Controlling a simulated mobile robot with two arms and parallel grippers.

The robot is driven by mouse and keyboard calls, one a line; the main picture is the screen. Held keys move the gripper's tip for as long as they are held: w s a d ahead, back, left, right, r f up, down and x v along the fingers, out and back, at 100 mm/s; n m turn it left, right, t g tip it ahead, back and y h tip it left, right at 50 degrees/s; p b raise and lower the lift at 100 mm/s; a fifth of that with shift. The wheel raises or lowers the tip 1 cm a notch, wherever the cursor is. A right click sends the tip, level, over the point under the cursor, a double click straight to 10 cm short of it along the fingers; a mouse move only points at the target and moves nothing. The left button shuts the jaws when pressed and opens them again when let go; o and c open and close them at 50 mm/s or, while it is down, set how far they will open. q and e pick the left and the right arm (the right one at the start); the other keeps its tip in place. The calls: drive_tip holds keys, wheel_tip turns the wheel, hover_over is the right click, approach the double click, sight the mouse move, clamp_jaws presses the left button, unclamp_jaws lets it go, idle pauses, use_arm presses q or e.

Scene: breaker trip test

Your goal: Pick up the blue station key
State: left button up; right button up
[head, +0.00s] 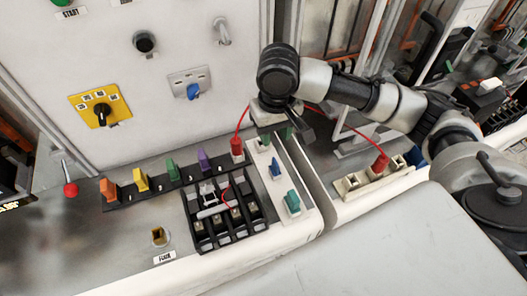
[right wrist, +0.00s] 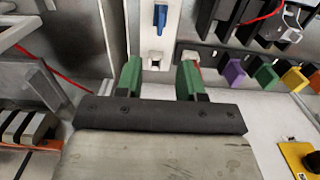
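A small blue key (head: 275,167) stands upright in the middle of a narrow white strip (head: 305,214) on the bench, between an empty socket and a teal key (head: 292,201). The blue key also shows at the top of the right wrist view (right wrist: 160,17). My right gripper (head: 276,134) is over the far end of the strip, behind the blue key. In the right wrist view its two green fingertips (right wrist: 158,78) are wide apart with nothing held, near the empty socket (right wrist: 155,58). The blue key lies beyond the fingertips, apart from them. My left gripper is not in view.
A red plug (head: 237,149) with a red cable stands just left of my right gripper. A row of coloured keys and a black breaker block (head: 228,218) lie left of the strip. Another white block (head: 350,185) with a red plug is right. The upright panel (head: 130,75) has a blue knob (head: 193,92).

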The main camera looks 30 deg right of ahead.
sight(276, 162)
drive_tip(key=shift+s+f, duration=0.2)
drive_tip(key=shift+f, duration=0.6)
drive_tip(key=f, duration=0.1)
drive_tip(key=s+f+p, duration=0.1)
drive_tip(key=f, duration=0.1)
drive_tip(key=shift+s+f, duration=0.1)
drive_tip(key=shift+s, duration=0.1)
wheel_tip(276, 162, down, 4)
drive_tip(key=shift+w+f+p, duration=0.1)
drive_tip(key=shift+f+p, duration=0.15)
drive_tip(key=shift+p, duration=0.45)
drive_tip(key=shift+f, duration=0.3)
drive_tip(key=shift+c, duration=1.9)
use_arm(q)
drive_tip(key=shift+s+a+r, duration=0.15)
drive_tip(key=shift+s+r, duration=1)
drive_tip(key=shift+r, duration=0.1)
use_arm(e)
clamp_jaws()
